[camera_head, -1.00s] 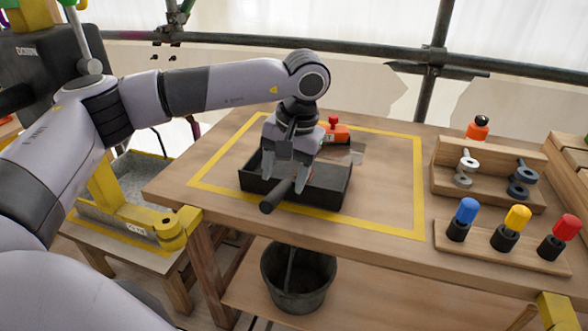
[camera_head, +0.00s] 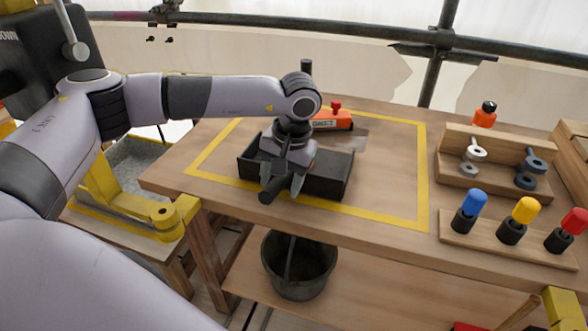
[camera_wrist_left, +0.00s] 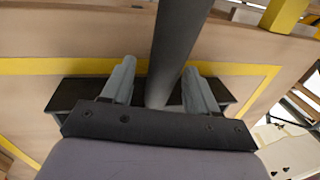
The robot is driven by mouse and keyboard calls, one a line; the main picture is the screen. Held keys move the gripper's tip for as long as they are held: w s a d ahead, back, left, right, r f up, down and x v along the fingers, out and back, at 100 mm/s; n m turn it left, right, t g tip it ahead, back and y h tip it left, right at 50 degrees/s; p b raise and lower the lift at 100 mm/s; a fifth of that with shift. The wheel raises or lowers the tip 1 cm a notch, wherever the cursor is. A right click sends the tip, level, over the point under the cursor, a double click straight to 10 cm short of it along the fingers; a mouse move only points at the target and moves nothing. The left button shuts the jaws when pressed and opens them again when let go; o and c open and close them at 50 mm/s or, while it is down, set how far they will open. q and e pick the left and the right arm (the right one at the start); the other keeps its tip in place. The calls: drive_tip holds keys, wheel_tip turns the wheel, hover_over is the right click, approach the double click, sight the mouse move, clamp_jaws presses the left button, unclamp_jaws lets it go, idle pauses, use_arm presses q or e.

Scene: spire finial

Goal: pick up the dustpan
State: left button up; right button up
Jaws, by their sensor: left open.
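The dustpan (camera_head: 328,173) is a black open tray on the wooden table, inside the yellow taped outline. Its round dark handle (camera_head: 267,194) points toward the table's front edge. My left gripper (camera_head: 283,186) is over the handle side of the dustpan, pointing down with its fingers apart. In the left wrist view the handle (camera_wrist_left: 178,40) runs between the two open fingers of the gripper (camera_wrist_left: 160,70), with gaps visible on both sides. The gripper and wrist hide part of the tray and handle. My right gripper is not in view.
An orange tool (camera_head: 332,121) with a red knob lies behind the dustpan. A wooden rack (camera_head: 490,172) and a board with blue, yellow and red-topped pegs (camera_head: 510,240) stand at right. A bucket (camera_head: 298,268) sits below the table. The table between dustpan and rack is clear.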

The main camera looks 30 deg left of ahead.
use_arm(q)
clamp_jaws()
drive_tip(key=shift+r, duration=0.15)
